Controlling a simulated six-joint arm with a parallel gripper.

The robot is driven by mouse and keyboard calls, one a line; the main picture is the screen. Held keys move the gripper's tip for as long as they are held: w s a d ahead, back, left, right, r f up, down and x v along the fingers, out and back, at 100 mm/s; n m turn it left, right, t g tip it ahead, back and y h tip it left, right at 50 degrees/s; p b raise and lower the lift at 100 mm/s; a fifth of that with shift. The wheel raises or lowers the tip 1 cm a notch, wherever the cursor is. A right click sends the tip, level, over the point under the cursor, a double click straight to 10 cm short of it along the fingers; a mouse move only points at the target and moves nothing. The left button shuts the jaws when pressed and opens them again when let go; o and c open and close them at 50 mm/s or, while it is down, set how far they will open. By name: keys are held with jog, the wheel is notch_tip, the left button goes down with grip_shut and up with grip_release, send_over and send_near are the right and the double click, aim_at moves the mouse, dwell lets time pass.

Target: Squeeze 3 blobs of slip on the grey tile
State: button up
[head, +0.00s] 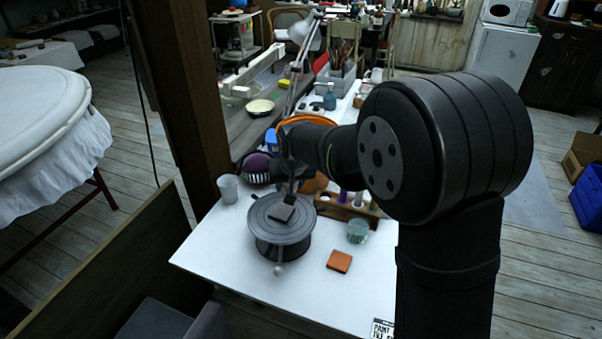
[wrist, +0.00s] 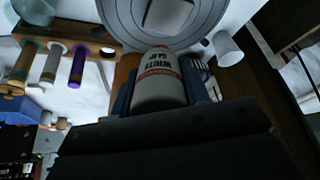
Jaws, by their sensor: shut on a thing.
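The grey tile (head: 281,213) lies on the round grey banding wheel (head: 265,232), on the white table. In the wrist view the tile (wrist: 168,16) shows at the top edge, partly cut off. My gripper (wrist: 158,88) is shut on a white bottle (wrist: 160,72) with dark and red lettering that reads upside down, seemingly white slip. The bottle's far end points toward the wheel and tile. In the head view my gripper (head: 291,184) is dark and small above the wheel's back edge, and my arm hides much of it. No blob shows clearly on the tile.
A wooden rack (head: 346,209) with coloured tubes (wrist: 75,65) stands right of the wheel. A glass cup (head: 358,231) and an orange tile (head: 339,261) are nearer the front right. A white cup (head: 228,188) stands left of the wheel. The table front is clear.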

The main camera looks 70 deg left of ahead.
jog(key=shift+s+d, duration=0.6)
jog(key=shift+s, duration=0.05)
jog(key=shift+f, duration=1.05)
jog(key=c, duration=0.4)
jog(key=o, duration=0.4)
jog(key=shift+r, duration=0.1)
